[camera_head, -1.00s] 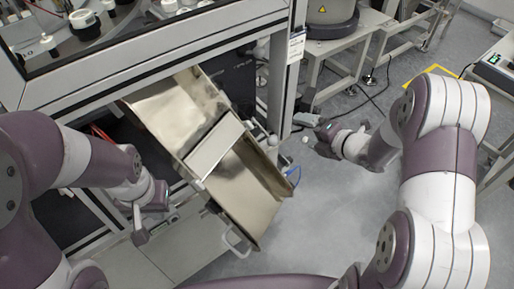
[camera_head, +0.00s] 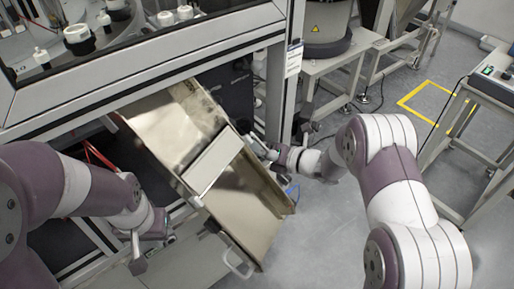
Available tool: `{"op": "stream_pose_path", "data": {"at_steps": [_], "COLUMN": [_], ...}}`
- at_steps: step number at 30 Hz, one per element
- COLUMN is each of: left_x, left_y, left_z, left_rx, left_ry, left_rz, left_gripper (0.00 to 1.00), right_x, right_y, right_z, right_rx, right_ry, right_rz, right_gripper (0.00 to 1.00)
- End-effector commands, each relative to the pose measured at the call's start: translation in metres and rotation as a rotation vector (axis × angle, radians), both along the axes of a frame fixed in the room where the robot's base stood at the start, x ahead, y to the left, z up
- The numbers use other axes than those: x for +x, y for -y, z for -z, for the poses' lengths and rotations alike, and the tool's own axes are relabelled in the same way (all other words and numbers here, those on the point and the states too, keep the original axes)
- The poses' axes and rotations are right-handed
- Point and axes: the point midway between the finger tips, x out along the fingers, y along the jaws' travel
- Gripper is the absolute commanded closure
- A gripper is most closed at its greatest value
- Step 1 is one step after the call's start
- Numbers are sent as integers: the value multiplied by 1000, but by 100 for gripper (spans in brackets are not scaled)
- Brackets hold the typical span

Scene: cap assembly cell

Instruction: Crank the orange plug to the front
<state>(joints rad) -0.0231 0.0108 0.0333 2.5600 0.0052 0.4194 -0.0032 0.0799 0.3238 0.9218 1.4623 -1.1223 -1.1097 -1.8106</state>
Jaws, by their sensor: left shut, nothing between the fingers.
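No orange plug can be made out in the head view. A sloping metal chute (camera_head: 245,205) with a pale plate (camera_head: 212,165) across its middle hangs out of the front of the machine frame. My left gripper (camera_head: 138,264) is shut and empty, pointing down to the left of the chute. My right gripper (camera_head: 258,148) is at the chute's right edge, close to the pale plate's upper end. It is small and partly hidden there, so I cannot tell whether it touches the chute or how its fingers stand.
The machine's frame beam (camera_head: 150,80) runs above the chute, with white and black caps (camera_head: 80,38) behind it. A metal handle (camera_head: 238,262) is below the chute. Grey benches stand at the back and right. Open floor lies right of the chute.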

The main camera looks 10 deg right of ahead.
Motion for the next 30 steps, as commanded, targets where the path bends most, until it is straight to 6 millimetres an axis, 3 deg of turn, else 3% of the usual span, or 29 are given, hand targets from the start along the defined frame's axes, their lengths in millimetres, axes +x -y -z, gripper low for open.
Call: {"op": "stream_pose_path", "data": {"at_steps": [9,14,15,30], "left_x": [0,0,0,0], "left_y": [0,0,0,0], "left_z": [0,0,0,13], "left_rx": [0,0,0,0], "left_ry": [0,0,0,0], "left_rz": [0,0,0,0], "left_gripper": [100,100,100,100], "right_x": [2,2,2,2], "right_y": [-2,-2,-2,-2], "right_z": [1,1,1,4], "right_rx": [1,0,0,131], "right_ry": [1,0,0,-89], "right_rz": [2,1,1,0], "right_gripper": [4,57,59,60]}}
